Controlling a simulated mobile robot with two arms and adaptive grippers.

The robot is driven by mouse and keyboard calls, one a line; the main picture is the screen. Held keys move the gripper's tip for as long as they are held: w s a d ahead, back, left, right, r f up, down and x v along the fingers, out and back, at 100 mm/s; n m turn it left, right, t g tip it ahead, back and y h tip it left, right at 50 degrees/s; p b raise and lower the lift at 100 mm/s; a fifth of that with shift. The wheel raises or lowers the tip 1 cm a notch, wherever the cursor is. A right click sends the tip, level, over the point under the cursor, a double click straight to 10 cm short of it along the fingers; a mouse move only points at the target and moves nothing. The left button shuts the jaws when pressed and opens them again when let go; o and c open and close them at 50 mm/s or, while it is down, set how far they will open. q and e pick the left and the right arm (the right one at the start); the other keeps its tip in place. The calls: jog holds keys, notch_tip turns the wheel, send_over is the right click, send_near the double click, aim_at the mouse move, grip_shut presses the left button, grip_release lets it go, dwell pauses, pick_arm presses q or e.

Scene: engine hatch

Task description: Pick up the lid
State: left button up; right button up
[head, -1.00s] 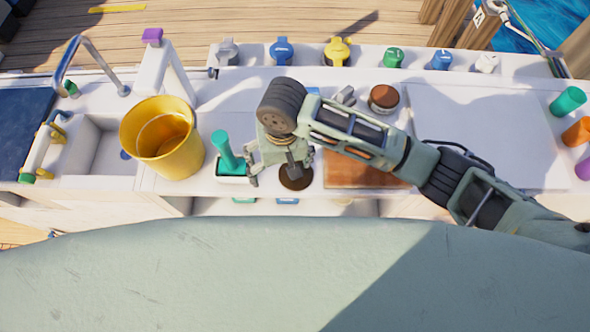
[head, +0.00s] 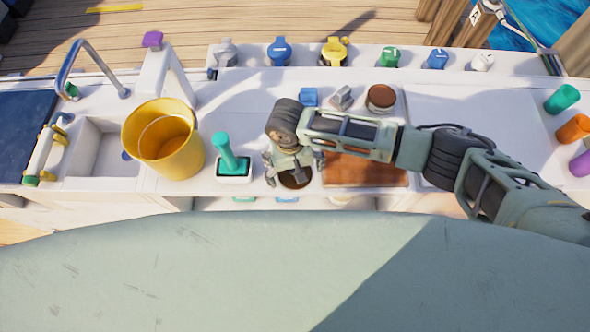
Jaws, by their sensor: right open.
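A dark brown round piece (head: 296,180), possibly the lid, lies on the white counter under my right gripper. My gripper and wrist cover part of it, and I cannot tell whether it is a lid or an opening. A second brown round piece (head: 381,96), like a jar top, stands further back to the right. My right gripper (head: 295,173) points down over the nearer round piece, its fingers apart on either side. I cannot tell whether they touch it. My left gripper is not in view.
A teal-handled tool in a white holder (head: 234,172) stands close left of the gripper, with a yellow bucket (head: 163,140) beyond it. A brown board (head: 365,171) lies close on the right. A blue block (head: 309,97) and grey piece (head: 343,97) sit behind.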

jog(key=shift+c, duration=0.2)
jog(key=c, duration=1.6)
jog(key=shift+o, duration=0.2)
